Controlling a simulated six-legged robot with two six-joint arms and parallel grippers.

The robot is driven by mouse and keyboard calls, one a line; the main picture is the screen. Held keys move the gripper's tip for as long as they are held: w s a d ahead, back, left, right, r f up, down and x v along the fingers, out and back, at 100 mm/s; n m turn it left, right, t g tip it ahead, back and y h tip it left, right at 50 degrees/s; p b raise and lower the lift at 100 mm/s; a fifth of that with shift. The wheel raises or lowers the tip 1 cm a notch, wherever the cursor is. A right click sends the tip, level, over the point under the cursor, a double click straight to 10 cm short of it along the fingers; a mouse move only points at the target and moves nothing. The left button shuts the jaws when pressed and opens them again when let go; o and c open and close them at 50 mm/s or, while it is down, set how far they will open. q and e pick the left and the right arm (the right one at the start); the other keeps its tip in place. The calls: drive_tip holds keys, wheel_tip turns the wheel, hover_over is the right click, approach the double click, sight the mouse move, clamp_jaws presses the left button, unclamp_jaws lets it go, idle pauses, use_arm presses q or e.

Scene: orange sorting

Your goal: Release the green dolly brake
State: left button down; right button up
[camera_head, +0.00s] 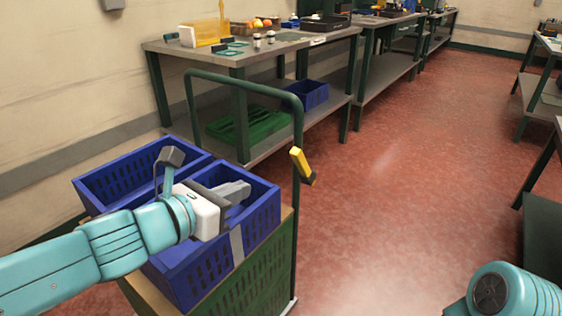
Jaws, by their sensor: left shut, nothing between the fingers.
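The green dolly's tubular handle (236,84) rises behind two blue crates that sit on the dolly. A yellow brake lever (302,166) is on the right post of the handle, tilted with its lower end toward the right. My left gripper (240,191) is shut and empty, over the nearer blue crate (262,221) and left of the yellow lever, apart from it. My left arm hides part of the crates. Part of my right arm shows at the bottom right, but its gripper is out of view.
A farther blue crate (118,180) stands beside the nearer one. Behind the dolly is a workbench (262,48) with a yellow bin (203,32) and a green crate (248,126) on its lower shelf. Red floor (400,180) is clear to the right.

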use_arm(q)
approach(292, 157)
drive_tip(key=f+x, duration=0.1)
drive_tip(key=x, duration=0.3)
drive_tip(key=shift+w+d+r, duration=0.25)
drive_tip(key=shift+d+r, duration=0.05)
drive_tip(key=shift+w+d, duration=0.2)
drive_tip(key=shift+w, duration=0.15)
